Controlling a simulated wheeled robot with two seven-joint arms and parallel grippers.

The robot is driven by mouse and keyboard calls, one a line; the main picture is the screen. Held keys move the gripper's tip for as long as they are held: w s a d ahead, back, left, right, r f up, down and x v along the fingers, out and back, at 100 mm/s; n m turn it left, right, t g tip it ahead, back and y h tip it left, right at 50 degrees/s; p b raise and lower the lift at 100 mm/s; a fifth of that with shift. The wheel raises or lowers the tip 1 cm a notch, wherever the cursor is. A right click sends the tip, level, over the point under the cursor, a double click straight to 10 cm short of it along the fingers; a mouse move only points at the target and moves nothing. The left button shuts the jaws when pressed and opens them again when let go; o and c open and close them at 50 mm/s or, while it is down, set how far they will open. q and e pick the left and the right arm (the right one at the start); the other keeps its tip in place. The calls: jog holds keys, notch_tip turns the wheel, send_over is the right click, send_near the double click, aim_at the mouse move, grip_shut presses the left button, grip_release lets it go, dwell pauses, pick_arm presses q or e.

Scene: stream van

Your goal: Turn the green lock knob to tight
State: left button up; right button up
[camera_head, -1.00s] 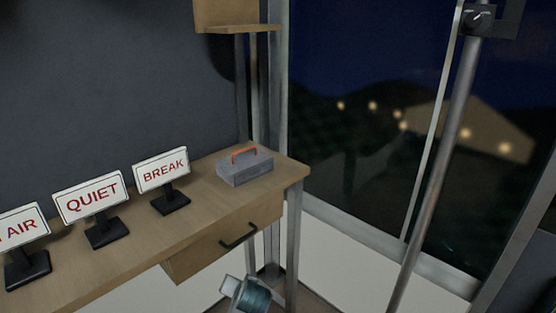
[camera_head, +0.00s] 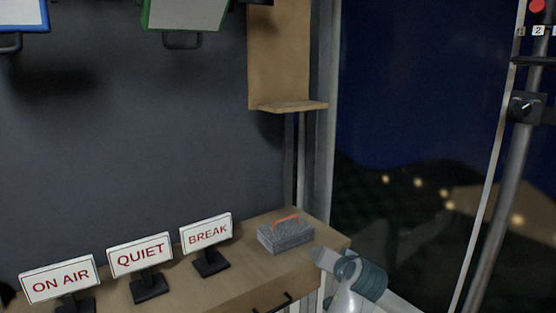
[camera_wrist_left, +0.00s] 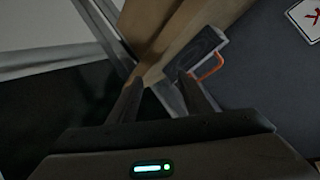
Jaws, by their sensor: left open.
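No green lock knob is clearly visible in either current view. A green-framed light panel (camera_head: 187,14) is cut off by the top edge of the head view; any knob on it is out of frame. My left gripper (camera_wrist_left: 160,92) shows in the left wrist view with its two fingers apart and nothing between them. Beyond the fingers are the desk and a grey box with an orange handle (camera_wrist_left: 208,66). One of my arm links, pale with teal parts, rises in the head view at the desk's right end. My right gripper is not identifiable.
A blue-framed panel (camera_head: 22,16) hangs at top left. Signs reading ON AIR (camera_head: 60,279), QUIET (camera_head: 140,254) and BREAK (camera_head: 206,232) stand on the desk (camera_head: 240,278) beside the grey box (camera_head: 286,236). A pole (camera_head: 498,225) with a black dial (camera_head: 525,107) stands at right.

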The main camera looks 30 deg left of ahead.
pick_arm(q)
notch_tip(320, 180, up, 40)
jog(key=n+y+p, duration=0.5)
jog(key=p, duration=0.2)
jog(key=s+d+r+n+g+y+p, duration=0.1)
jog(key=s+r, duration=0.5)
jog(key=r, duration=0.8)
jog(key=s+d+r+n+g+y+p, duration=0.1)
jog(key=s+r+n, duration=0.4)
jog(key=r, duration=0.9)
jog(key=shift+s+d+n+g+y+p, duration=0.35)
jog(key=shift+s+y+p, duration=0.35)
jog(key=shift+s+p, duration=0.3)
pick_arm(e)
jog(key=s+d+r, duration=0.3)
jog(key=s, duration=0.9)
jog(key=shift+s+r+g, duration=0.2)
jog(key=shift+s+g, duration=0.1)
jog(key=shift+g, duration=0.1)
pick_arm(q)
jog(key=shift+w, duration=0.15)
pick_arm(e)
jog(key=shift+r, duration=0.1)
